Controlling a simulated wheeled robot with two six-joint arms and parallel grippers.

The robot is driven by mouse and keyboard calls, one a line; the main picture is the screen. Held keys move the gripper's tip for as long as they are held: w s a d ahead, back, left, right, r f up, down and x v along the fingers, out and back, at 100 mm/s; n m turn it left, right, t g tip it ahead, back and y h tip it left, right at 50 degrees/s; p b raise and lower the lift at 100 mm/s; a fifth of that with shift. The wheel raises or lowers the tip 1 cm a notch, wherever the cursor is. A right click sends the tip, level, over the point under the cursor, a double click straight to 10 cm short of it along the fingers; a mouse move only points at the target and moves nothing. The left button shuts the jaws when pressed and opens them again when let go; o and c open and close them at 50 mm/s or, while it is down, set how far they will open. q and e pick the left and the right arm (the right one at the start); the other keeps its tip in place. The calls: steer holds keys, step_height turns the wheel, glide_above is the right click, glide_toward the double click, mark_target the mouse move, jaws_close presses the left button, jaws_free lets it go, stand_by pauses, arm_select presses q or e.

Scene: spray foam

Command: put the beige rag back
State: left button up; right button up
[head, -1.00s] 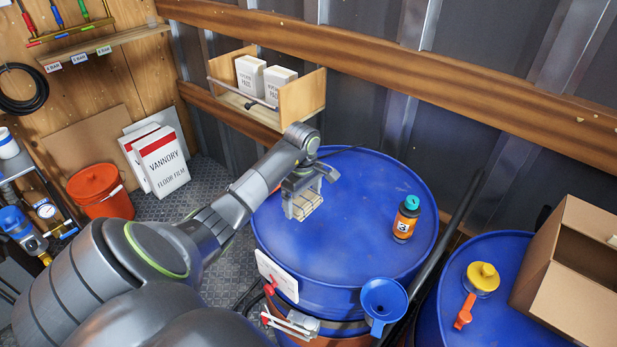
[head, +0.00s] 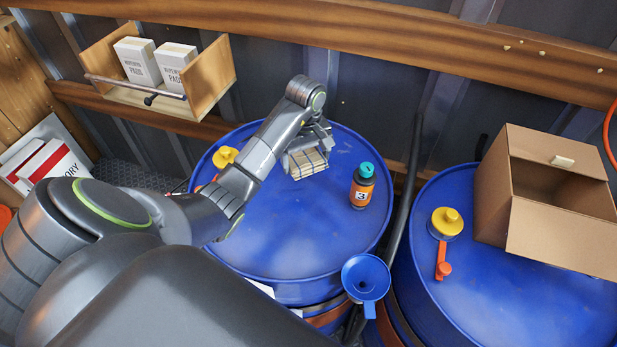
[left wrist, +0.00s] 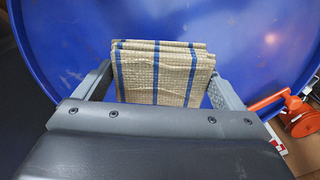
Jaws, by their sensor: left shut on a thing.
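The beige rag (head: 307,163) is a folded cloth with blue stripes. My left gripper (head: 308,160) is shut on it, over the top of the left blue drum (head: 290,240). In the left wrist view the rag (left wrist: 165,75) sits between the two fingers of the left gripper (left wrist: 160,88), with the blue drum top behind it. I cannot tell whether the rag touches the drum top. My right gripper is not in view.
A dark bottle with a teal cap (head: 362,186) stands on the drum right of the rag. A blue funnel (head: 366,278) is at the drum's front edge. An open cardboard box (head: 560,235) stands on the right drum (head: 500,300). A wooden wall shelf (head: 205,85) holds white boxes.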

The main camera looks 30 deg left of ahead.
mark_target(306, 189)
arm_select(q)
steer(key=f+b, duration=0.1)
steer(key=f, duration=0.1)
steer(key=f+b, duration=0.1)
steer(key=b, duration=0.1)
steer(key=shift+d+f, duration=0.2)
steer(key=shift+f, duration=0.15)
steer(key=shift+a+f+b, duration=0.1)
steer(key=shift+f+b, duration=0.3)
steer(key=shift+b, duration=0.05)
steer(key=shift+f, duration=0.2)
step_height(306, 189, down, 2)
steer(key=shift+f+b, duration=0.1)
steer(key=shift+b, duration=0.35)
steer(key=shift+f+p, duration=0.45)
steer(key=shift+f, duration=0.75)
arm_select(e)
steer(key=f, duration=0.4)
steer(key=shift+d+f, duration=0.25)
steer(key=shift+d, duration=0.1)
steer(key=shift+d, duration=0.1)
